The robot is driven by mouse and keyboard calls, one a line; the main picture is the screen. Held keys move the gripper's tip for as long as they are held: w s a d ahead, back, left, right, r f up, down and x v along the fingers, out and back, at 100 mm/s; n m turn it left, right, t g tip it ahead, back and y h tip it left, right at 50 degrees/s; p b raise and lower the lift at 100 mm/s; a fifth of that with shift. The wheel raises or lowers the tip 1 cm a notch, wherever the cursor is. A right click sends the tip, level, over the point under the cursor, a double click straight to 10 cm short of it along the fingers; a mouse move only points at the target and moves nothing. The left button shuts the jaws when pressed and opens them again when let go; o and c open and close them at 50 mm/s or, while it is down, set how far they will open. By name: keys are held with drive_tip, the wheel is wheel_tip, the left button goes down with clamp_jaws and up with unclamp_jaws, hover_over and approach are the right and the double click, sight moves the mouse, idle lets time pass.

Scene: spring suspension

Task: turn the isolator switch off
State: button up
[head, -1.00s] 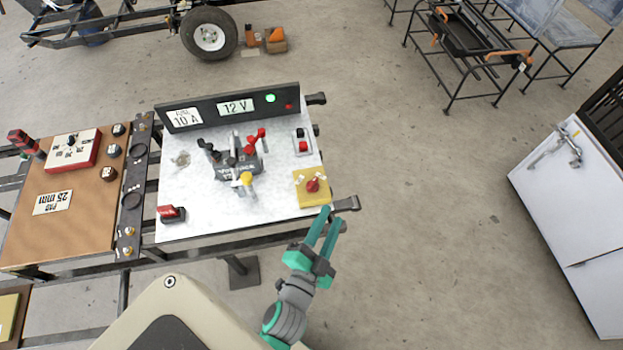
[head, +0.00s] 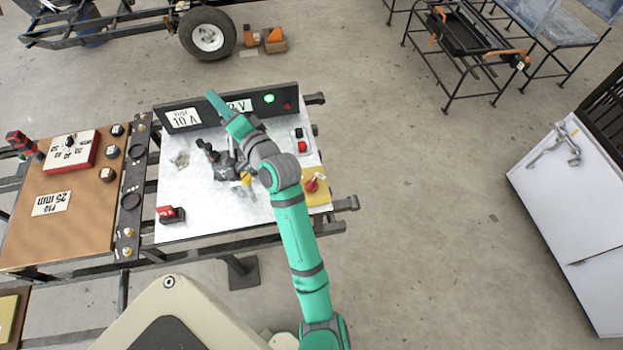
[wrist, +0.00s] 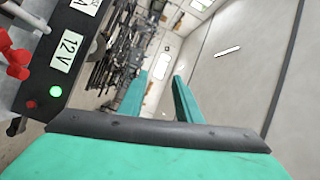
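A red rotary knob on a yellow plate (head: 317,189), which looks like the isolator switch, is at the right front of the white panel (head: 215,222) in the head view. My arm passes just left of it and hides part of the plate. Which way the knob is turned is hard to tell. My gripper (head: 213,98) is above the back of the panel, in front of the black display strip, well apart from the knob. Its two fingers show spread and empty in the wrist view (wrist: 160,76). The knob is not in the wrist view.
The display strip shows a lit green lamp (head: 269,98) and a 12 V label (wrist: 67,49). A lever block (head: 222,165), a red rocker switch (head: 171,214) and a red button (head: 302,146) share the panel. A brown board (head: 85,215) is left.

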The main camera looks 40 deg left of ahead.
drive_tip(key=s+a+f+n+g+h, duration=0.1)
drive_tip(key=s+a+n+g, duration=0.1)
drive_tip(key=a+g, duration=0.1)
drive_tip(key=m+g+h, duration=0.1)
drive_tip(key=m+h, duration=0.1)
drive_tip(key=h, duration=1.5)
hover_over(311, 182)
wheel_tip(311, 182, down, 16)
wheel_tip(311, 182, down, 11)
drive_tip(key=shift+d+r, duration=0.1)
drive_tip(key=shift+r, duration=0.05)
clamp_jaws()
